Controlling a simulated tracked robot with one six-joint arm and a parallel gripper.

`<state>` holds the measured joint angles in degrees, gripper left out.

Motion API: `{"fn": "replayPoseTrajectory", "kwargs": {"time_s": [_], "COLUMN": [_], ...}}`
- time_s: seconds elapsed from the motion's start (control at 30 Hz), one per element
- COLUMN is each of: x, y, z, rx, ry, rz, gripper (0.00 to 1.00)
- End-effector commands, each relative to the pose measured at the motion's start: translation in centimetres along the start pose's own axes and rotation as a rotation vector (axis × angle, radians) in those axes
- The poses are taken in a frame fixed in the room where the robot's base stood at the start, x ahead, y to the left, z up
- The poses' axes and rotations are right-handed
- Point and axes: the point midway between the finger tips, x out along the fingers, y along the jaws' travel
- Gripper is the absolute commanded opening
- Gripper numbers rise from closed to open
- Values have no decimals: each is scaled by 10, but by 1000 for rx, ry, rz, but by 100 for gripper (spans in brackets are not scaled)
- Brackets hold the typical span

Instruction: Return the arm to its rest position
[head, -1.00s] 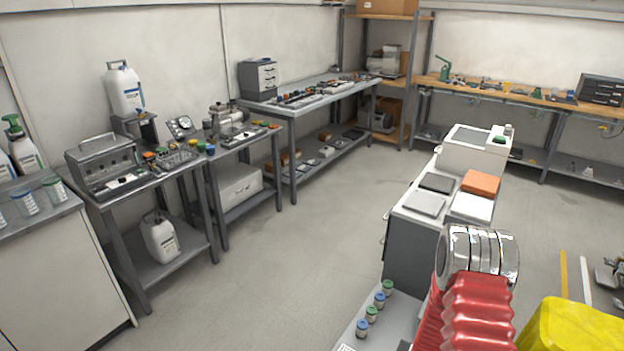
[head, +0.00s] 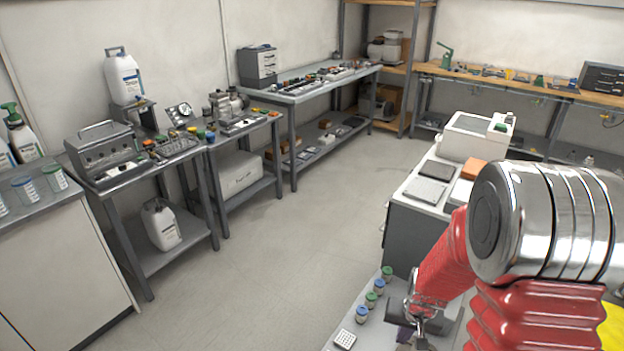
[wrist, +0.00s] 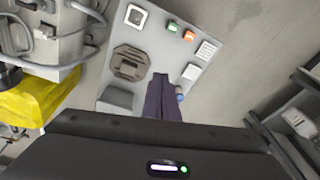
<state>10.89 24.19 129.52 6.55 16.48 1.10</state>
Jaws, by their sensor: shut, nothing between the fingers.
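My red-sleeved arm with its shiny metal joint fills the lower right of the head view. It is folded, with one red section reaching down and left to the wrist. My gripper shows in the wrist view (wrist: 163,98), its two dark fingers shut together with nothing between them. The fingers are over a grey deck (wrist: 150,75). In the head view the deck (head: 345,322) carries several small vials (head: 371,298) with blue and green caps, close left of the wrist. A blue cap (wrist: 180,93) shows beside the fingertips in the wrist view.
A brown octagonal piece (wrist: 130,62) and a white gridded block (wrist: 207,49) sit on the deck. A yellow thing (wrist: 38,97) lies left. In the head view a grey cabinet (head: 415,232) stands behind the arm. Benches line the walls; the floor (head: 270,255) at centre-left is clear.

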Motion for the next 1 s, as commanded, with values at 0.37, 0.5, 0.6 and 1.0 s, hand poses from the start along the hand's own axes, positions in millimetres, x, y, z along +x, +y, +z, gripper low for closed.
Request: {"fn": "replayPoseTrajectory", "kwargs": {"time_s": [0.37, 0.5, 0.6, 1.0], "x": [-80, -108, -126, -194], "y": [-13, -16, -17, -20], "z": [33, 47, 56, 94], "rx": [-76, -104, -123, -191], "ry": [-58, -72, -76, -63], "rz": [-5, -4, -2, 4], "gripper": [0, 0, 0, 0]}}
